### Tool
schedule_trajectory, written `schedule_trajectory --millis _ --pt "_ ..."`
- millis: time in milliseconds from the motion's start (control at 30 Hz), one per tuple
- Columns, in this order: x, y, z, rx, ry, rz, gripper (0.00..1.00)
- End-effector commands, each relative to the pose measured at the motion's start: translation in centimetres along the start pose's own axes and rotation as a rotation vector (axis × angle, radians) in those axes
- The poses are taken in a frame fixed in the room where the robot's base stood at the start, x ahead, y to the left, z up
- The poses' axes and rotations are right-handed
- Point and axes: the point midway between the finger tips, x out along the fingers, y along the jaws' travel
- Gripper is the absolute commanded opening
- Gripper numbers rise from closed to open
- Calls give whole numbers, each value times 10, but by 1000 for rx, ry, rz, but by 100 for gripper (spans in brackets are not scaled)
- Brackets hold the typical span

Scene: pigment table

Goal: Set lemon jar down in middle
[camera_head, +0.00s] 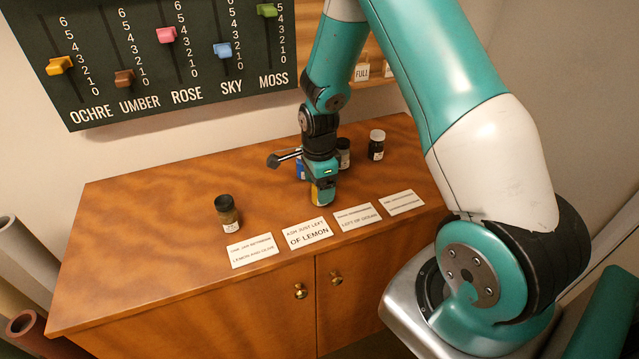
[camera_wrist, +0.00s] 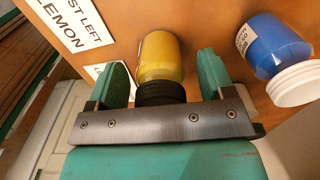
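The lemon jar, yellow with a dark lid, shows between my fingers in the wrist view (camera_wrist: 162,58). In the head view its yellow side (camera_head: 321,195) shows under my gripper, close to the tabletop and behind the cards. My gripper (camera_wrist: 162,85) points down around the lid, with a finger on each side and narrow gaps between fingers and lid. It looks open. In the head view my gripper (camera_head: 322,184) hides most of the jar, so whether its base rests on the wood is hard to tell.
An olive-brown jar (camera_head: 227,214) stands to the left on the wooden cabinet top (camera_head: 150,220). A blue jar (camera_wrist: 272,45) with a white lid is beside my gripper. A grey jar (camera_head: 344,153) and a dark jar (camera_head: 376,146) stand behind. Several cards line the front, one reading "of lemon" (camera_head: 307,234).

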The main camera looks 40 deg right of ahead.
Motion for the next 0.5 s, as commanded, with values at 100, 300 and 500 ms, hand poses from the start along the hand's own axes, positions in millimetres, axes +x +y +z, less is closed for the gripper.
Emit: schedule_trajectory --millis 100,300,500 --pt "0 0 0 0 0 0 75" --pt "-6 0 0 0 0 -1 75" --pt "-40 -2 0 0 -1 -8 75"
